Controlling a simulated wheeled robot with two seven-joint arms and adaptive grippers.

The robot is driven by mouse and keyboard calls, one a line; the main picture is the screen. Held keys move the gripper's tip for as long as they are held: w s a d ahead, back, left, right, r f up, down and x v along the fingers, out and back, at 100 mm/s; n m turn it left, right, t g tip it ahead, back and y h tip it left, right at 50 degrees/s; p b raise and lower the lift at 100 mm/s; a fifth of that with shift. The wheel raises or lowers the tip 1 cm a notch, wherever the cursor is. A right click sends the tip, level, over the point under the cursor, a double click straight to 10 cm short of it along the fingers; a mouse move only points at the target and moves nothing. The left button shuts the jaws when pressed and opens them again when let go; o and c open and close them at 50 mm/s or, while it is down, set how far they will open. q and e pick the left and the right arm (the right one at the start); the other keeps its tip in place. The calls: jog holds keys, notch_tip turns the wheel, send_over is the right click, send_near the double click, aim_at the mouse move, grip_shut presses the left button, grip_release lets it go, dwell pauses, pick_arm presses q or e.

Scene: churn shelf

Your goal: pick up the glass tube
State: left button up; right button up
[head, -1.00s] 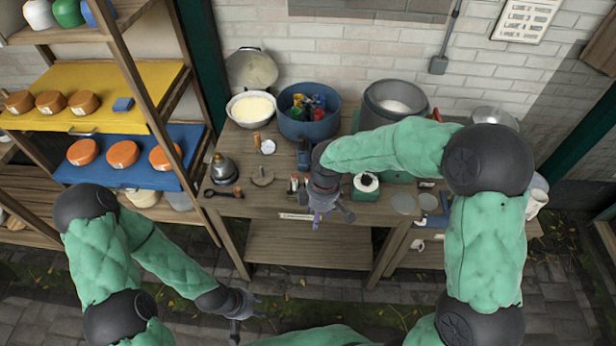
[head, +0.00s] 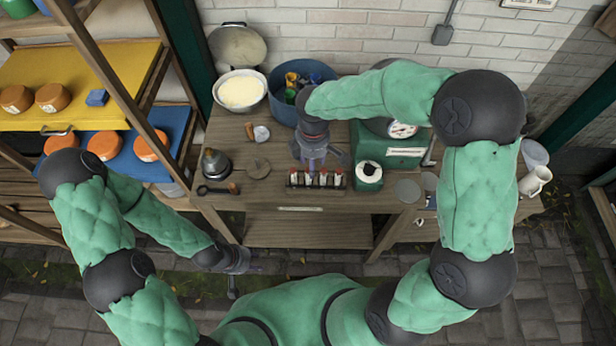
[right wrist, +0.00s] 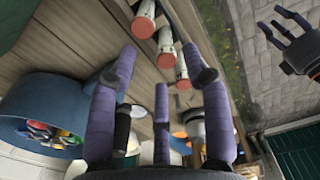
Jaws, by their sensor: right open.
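Several small tubes (head: 323,178) with red and white parts stand in a row in a dark rack (head: 316,188) at the front of the wooden bench. I cannot tell from their look which are glass. My right gripper (head: 318,158) is just behind and above the rack, its fingers pointing down. In the right wrist view its purple fingers (right wrist: 160,85) are spread and empty, and three tubes (right wrist: 165,48) show beyond the fingertips, apart from them. My left gripper (head: 238,270) is low in front of the bench; its fingers look spread and empty in the right wrist view (right wrist: 288,25).
A blue pot (head: 284,108) and a white bowl (head: 240,92) stand at the back. A metal kettle (head: 215,163) is at left. A shelf (head: 160,75) flanks the bench.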

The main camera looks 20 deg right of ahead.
aim_at(308, 170)
notch_tip(308, 170, down, 2)
jog(key=shift+w, duration=0.15)
jog(key=f+b, duration=0.1)
jog(key=f, duration=0.1)
jog(key=a+f, duration=0.1)
jog(key=f, duration=0.2)
jog(key=shift+b, duration=0.35)
jog(key=shift+r, duration=0.1)
grip_shut()
